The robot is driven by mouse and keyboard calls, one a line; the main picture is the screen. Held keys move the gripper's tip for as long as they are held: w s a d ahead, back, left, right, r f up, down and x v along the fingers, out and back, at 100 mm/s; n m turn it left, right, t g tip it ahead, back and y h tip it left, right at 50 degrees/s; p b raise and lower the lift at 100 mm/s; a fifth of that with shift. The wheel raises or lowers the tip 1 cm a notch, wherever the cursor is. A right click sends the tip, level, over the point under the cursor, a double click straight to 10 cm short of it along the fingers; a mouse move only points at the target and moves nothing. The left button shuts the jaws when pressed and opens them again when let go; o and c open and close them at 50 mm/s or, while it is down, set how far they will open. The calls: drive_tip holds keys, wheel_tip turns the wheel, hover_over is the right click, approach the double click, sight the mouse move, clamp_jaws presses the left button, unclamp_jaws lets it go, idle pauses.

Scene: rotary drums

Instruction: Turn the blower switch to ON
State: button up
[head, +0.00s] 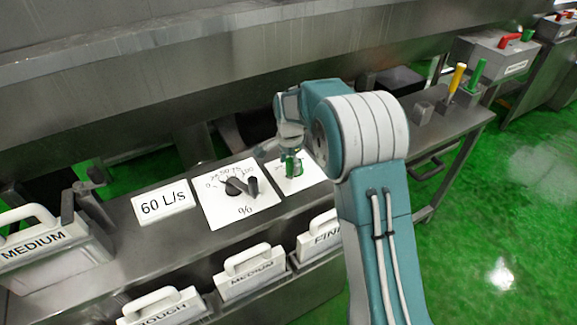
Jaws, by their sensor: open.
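My gripper (291,158) is open and points down over a white plate (300,181) on the steel bench. The gripper and my arm cover much of this plate. A small green part shows between the fingers, and I cannot tell whether it is a switch handle or whether the fingers touch it. No blower label or ON mark is readable. Just left of this plate is another white plate (238,209) with a black dial knob (240,186), a scale up to 100 and a % sign.
A "60 L/s" sign (163,202) lies left of the dial. White-handled boxes marked MEDIUM (250,275), ROUGH (163,308) and FINE (320,237) line the bench front. Yellow (456,80) and green (477,75) levers stand at the right end. A steel trough (130,90) overhangs the back.

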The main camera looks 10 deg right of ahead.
drive_tip(key=r, duration=1)
drive_tip(key=shift+w+a+r, duration=0.1)
drive_tip(key=shift+a+r, duration=0.15)
drive_tip(key=shift+r, duration=0.35)
drive_tip(key=shift+r, duration=0.15)
drive_tip(key=s+d+r+n+t, duration=0.1)
drive_tip(key=s+d+r+n, duration=0.3)
drive_tip(key=s, duration=0.5)
drive_tip(key=s+d+r+n+t, duration=0.2)
drive_tip(key=s+r, duration=0.5)
drive_tip(key=s, duration=0.1)
drive_tip(key=s+d+f+n+t, duration=0.1)
drive_tip(key=s+n, duration=0.1)
drive_tip(key=s, duration=0.6)
drive_tip(key=s+d+f+n+t, duration=0.1)
drive_tip(key=s+f+n, duration=0.1)
drive_tip(key=s, duration=0.7)
drive_tip(key=shift+d+f+n+t, duration=0.15)
drive_tip(key=shift+d+n+t, duration=0.2)
drive_tip(key=shift+n, duration=0.45)
